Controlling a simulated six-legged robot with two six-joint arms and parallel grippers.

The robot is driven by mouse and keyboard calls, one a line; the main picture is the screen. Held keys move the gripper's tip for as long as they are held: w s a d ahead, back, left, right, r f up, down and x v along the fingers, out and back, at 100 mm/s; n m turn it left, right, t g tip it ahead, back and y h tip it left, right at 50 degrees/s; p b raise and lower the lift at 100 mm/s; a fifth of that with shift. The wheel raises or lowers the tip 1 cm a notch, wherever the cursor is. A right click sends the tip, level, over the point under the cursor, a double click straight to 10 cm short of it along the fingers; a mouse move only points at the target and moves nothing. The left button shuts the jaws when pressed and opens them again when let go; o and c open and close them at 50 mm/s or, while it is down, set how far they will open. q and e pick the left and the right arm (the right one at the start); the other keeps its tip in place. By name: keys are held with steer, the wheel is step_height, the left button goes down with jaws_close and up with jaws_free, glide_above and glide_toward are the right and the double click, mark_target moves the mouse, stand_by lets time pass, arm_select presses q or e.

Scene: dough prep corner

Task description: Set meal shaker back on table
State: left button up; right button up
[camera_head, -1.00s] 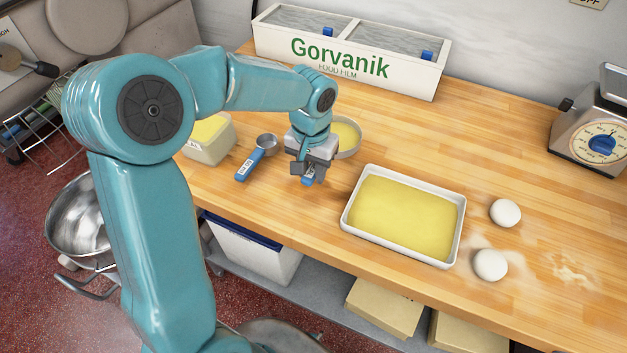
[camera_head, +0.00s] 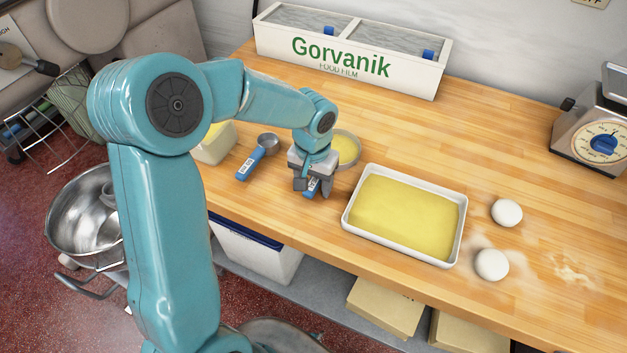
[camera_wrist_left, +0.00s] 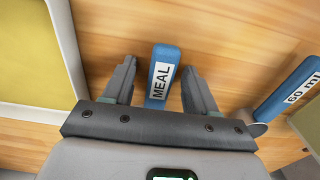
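The meal shaker is a round pan-like piece holding yellow meal (camera_head: 345,148), with a blue handle that points toward the front of the wooden table. In the left wrist view its blue handle (camera_wrist_left: 162,72) carries the label MEAL. My left gripper (camera_head: 313,188) is low over the table at this handle and hides part of it. In the left wrist view my left gripper (camera_wrist_left: 160,66) is open, one finger on each side of the handle, with gaps of wood showing between. The shaker appears to rest on the table. My right gripper is not in view.
A white tray of yellow meal (camera_head: 346,222) lies right of the gripper. A blue-handled 60 ml scoop (camera_head: 258,157) and a yellow-filled tub (camera_head: 213,154) are at left. Two dough balls (camera_head: 506,213) and a scale (camera_head: 594,135) are at right. A film box (camera_head: 300,48) stands behind.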

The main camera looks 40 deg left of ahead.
arm_select(q)
steer(key=shift+r, duration=0.1)
step_height(320, 180, up, 12)
steer(key=shift+s, duration=0.2)
steer(key=shift+s, duration=0.1)
stand_by(0.7)
